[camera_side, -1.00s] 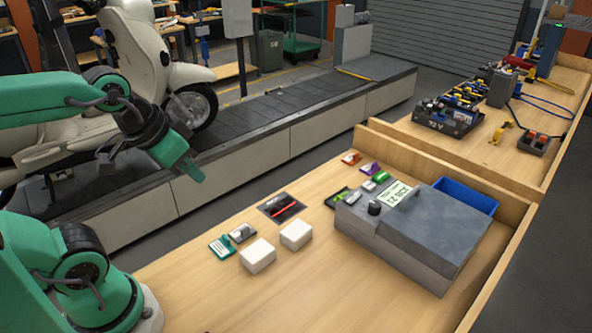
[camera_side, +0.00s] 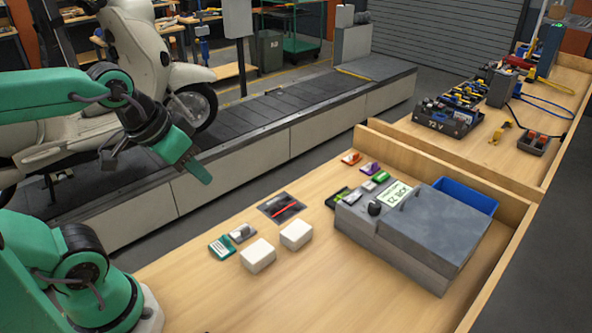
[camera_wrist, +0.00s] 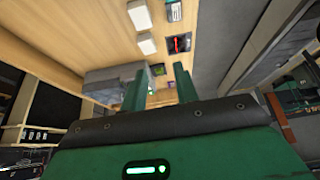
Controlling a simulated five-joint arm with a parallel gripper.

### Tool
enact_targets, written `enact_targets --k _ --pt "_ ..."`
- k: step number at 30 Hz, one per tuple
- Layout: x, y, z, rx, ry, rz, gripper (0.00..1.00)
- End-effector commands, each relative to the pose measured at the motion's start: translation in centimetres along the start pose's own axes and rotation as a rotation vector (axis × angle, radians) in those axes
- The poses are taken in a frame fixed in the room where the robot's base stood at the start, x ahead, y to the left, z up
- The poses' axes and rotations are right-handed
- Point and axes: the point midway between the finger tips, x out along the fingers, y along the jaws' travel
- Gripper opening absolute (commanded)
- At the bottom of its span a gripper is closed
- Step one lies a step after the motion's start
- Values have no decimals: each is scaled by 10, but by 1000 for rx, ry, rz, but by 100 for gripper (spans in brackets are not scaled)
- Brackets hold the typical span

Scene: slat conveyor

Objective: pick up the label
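A pale green label (camera_side: 395,194) printed "JOB 21" lies on top of the grey box (camera_side: 430,230) on the wooden bench. My gripper (camera_side: 205,178) is well to the left of the label, in the air above the gap between the conveyor and the bench. In the wrist view, the two green fingers (camera_wrist: 160,86) stand apart with nothing between them. The grey box (camera_wrist: 104,84) shows there to the left, partly behind a finger; I cannot make out the label in that view.
A black knob (camera_side: 374,208) stands beside the label. Several small items, two white blocks (camera_side: 296,235) and a dark tray (camera_side: 282,208) with a red pen lie on the bench. A blue bin (camera_side: 466,196) is behind the box. The bench front is clear.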

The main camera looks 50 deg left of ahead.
Motion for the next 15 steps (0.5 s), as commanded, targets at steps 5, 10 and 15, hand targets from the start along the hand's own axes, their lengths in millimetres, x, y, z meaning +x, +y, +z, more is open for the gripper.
enact_targets --k 5,10,15 --pt "1 1 -18 -68 -26 0 30" --pt "4 4 -46 -181 -63 -3 30" --pt "13 7 -78 -309 -103 -12 30"
